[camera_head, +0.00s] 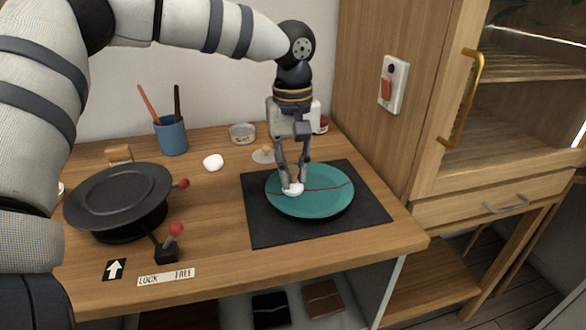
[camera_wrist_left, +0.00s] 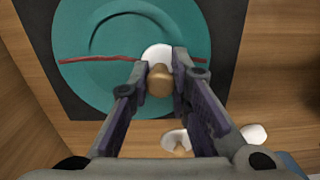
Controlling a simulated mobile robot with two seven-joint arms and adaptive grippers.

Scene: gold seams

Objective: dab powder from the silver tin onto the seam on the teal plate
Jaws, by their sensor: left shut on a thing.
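The teal plate (camera_head: 310,207) lies on a dark mat, with a thin red seam (camera_head: 325,189) across it. The seam also shows in the left wrist view (camera_wrist_left: 95,60). My left gripper (camera_head: 292,185) is shut on the wooden knob (camera_wrist_left: 160,80) of a white dabber (camera_head: 293,190), pointing down at the plate. The dabber's white pad (camera_wrist_left: 157,52) is over the seam, near the plate's left side in the head view; I cannot tell if it touches. A small silver tin (camera_head: 242,139) with a pale label stands behind, near the wall. My right gripper is not in view.
The dark mat (camera_head: 270,236) is bare around the plate. A white-based piece with a tan knob (camera_head: 262,156) and a white lump (camera_head: 213,162) lie behind it. A blue cup (camera_head: 172,137) holds two sticks. A black turntable (camera_head: 118,195) stands left; a cabinet (camera_head: 425,130) rises right.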

